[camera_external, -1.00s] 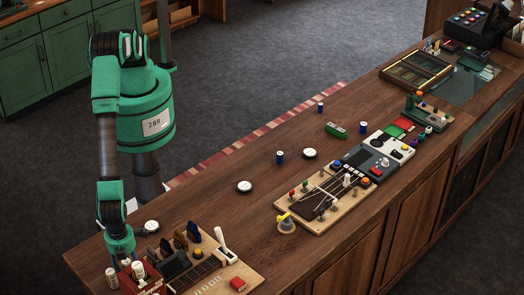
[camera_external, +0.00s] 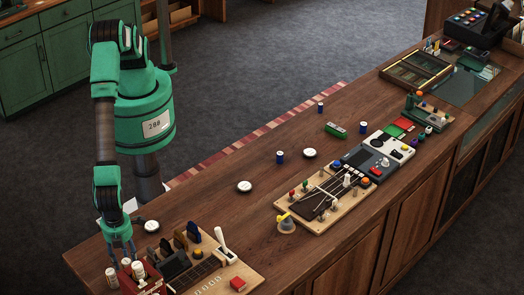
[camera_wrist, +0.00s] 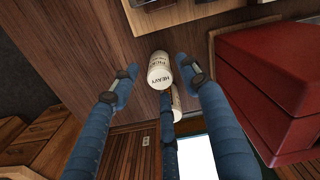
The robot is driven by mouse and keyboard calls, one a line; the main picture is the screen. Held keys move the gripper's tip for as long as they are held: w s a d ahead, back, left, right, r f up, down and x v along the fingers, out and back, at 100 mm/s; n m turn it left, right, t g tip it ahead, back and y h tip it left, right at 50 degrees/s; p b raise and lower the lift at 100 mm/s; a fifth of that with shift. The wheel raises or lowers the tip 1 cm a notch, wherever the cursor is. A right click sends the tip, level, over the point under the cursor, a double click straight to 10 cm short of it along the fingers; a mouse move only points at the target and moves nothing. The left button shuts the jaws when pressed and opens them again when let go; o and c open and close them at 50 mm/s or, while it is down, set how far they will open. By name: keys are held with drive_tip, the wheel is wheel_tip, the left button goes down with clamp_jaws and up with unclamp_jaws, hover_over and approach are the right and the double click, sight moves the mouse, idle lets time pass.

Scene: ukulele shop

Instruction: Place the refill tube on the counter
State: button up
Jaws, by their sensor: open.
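Several white capped tubes stand at the counter's near-left corner by a red case (camera_external: 150,284); one white tube (camera_external: 112,276) is at the far left. In the wrist view, a white tube (camera_wrist: 160,72) with "HEAVY" on its end lies between my fingers' lines, with a second tube (camera_wrist: 177,105) partly hidden behind it. I cannot tell which is the refill tube. My gripper (camera_external: 122,250) is open above these tubes, its blue fingers (camera_wrist: 155,78) spread either side of the tube and not visibly touching it. The wooden counter (camera_external: 210,200) runs to the upper right.
A wooden board with a lever (camera_external: 222,240) sits right of the red case. A white disc (camera_external: 151,226) lies close to my gripper. Blue cans (camera_external: 280,156), more discs and a ukulele board (camera_external: 325,205) are farther along.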

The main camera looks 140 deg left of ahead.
drive_tip(key=shift+r+b, duration=0.5)
drive_tip(key=shift+r, duration=2.85)
drive_tip(key=shift+a+r, duration=0.1)
drive_tip(key=shift+r, duration=0.05)
drive_tip(key=a+r+n+t, duration=0.1)
drive_tip(key=a+r+n, duration=0.2)
drive_tip(key=a+r, duration=1.4)
drive_tip(key=s+a+r+n+t+h, duration=0.1)
drive_tip(key=s+a+r+n, duration=0.35)
drive_tip(key=a+r, duration=0.95)
drive_tip(key=s+a+r+n+t, duration=0.1)
drive_tip(key=s+a+r, duration=0.3)
drive_tip(key=s+a, duration=0.25)
drive_tip(key=s+a+r+n+t, duration=0.1)
drive_tip(key=s+a+r, duration=0.45)
drive_tip(key=s, duration=0.25)
drive_tip(key=s+a+f+n, duration=0.1)
drive_tip(key=s+a, duration=0.4)
drive_tip(key=s, duration=0.3)
drive_tip(key=s+a+f+n+t+y, duration=0.1)
drive_tip(key=s+a, duration=0.3)
drive_tip(key=s, duration=0.4)
drive_tip(key=shift+a+n+t, duration=0.3)
drive_tip(key=shift+a+n, duration=0.1)
drive_tip(key=shift+n, duration=0.15)
